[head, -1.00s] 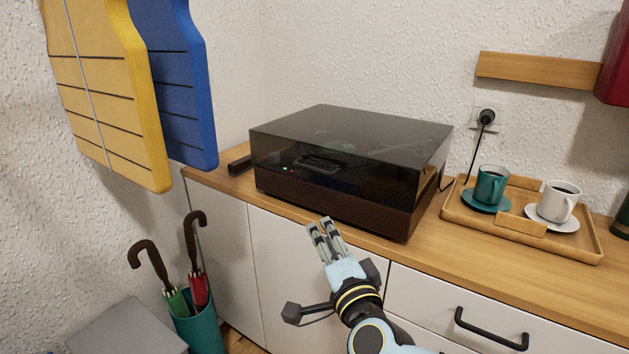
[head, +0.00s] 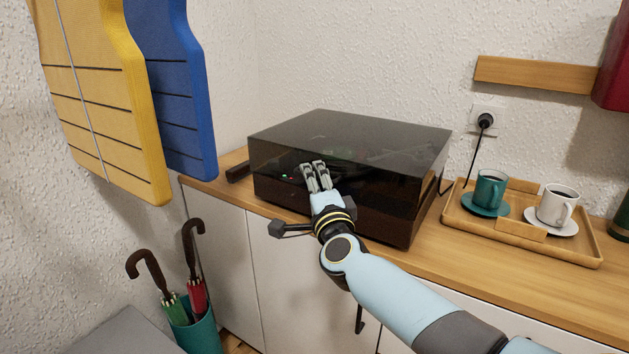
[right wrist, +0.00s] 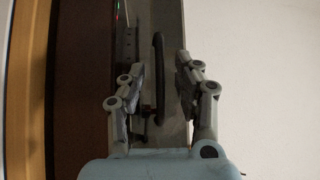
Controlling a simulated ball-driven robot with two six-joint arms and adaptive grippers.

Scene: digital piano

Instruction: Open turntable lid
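The turntable (head: 385,215) stands on the wooden counter with its dark see-through lid (head: 375,133) down. My right gripper (head: 316,166) is in front of the lid's front face and covers part of it. In the right wrist view, a dark bar handle (right wrist: 159,75) on the lid's front lies between the two parted fingers of my right gripper (right wrist: 158,68). There is a gap between the handle and each finger. Whether the fingertips touch the lid I cannot tell. My left gripper is not in view.
A wooden tray (head: 590,253) with a teal cup (head: 489,188) and a white cup (head: 556,205) sits right of the turntable. Yellow (head: 105,95) and blue (head: 182,85) panels hang at the left. An umbrella stand (head: 198,332) is below them.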

